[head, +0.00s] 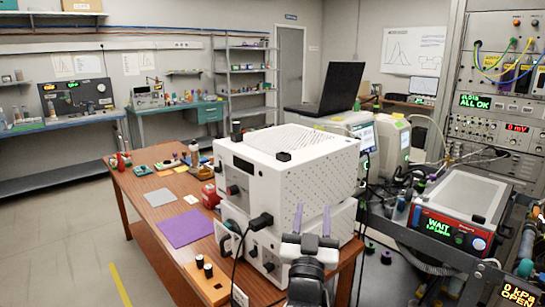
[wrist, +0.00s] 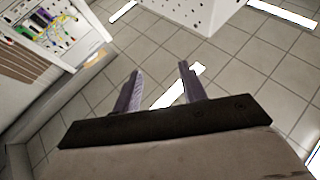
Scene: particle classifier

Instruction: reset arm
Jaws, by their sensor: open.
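My gripper (head: 312,220) is raised in front of the white instrument boxes in the head view, its two purple fingers pointing up and apart. In the wrist view my gripper (wrist: 158,88) is open, with nothing between the fingers. My arm comes in from the bottom edge of the head view.
A wooden table (head: 150,220) bears a stacked white instrument (head: 300,165) with a cable, and a purple mat (head: 186,228). A red-fronted device (head: 455,225) reading WAIT stands at the right, below a rack (head: 500,90). Floor at the left (head: 50,230) is clear.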

